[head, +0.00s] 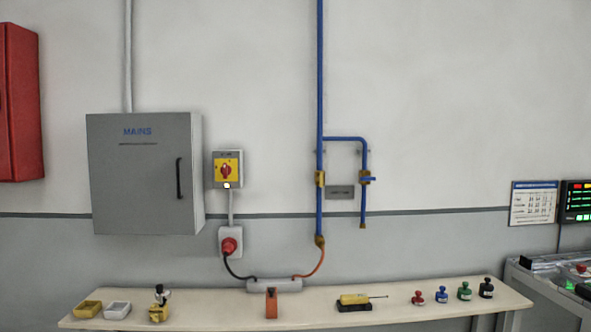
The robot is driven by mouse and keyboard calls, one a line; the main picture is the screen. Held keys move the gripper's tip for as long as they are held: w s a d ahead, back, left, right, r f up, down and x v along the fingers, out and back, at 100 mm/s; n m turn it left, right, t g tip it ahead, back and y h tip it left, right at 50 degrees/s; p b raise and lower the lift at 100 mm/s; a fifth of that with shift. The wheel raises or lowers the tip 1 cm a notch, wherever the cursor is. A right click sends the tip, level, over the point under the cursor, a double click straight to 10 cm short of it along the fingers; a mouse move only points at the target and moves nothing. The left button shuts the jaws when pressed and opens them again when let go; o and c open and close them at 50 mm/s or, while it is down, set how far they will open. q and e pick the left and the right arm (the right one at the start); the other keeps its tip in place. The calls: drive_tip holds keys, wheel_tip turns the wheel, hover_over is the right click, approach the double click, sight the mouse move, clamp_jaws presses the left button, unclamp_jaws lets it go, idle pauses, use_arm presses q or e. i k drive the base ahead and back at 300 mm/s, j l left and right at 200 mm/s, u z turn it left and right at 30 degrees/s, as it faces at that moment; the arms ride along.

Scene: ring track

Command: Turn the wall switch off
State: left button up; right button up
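The wall switch (226,170) is a small grey box with a yellow plate and a red rotary knob. It is on the wall just right of the grey MAINS cabinet. The knob looks roughly upright, but its on or off marking is too small to read. A small white spot shows at the switch's lower edge. Neither of my grippers is in the head view.
The grey MAINS cabinet (140,190) stands out from the wall. A red plug in a socket (230,243) sits below the switch. A pale bench (220,312) with tools runs along the wall. Blue pipes (319,100) are to the right.

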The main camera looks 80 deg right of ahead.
sight(227, 170)
drive_tip(key=z, duration=2.35)
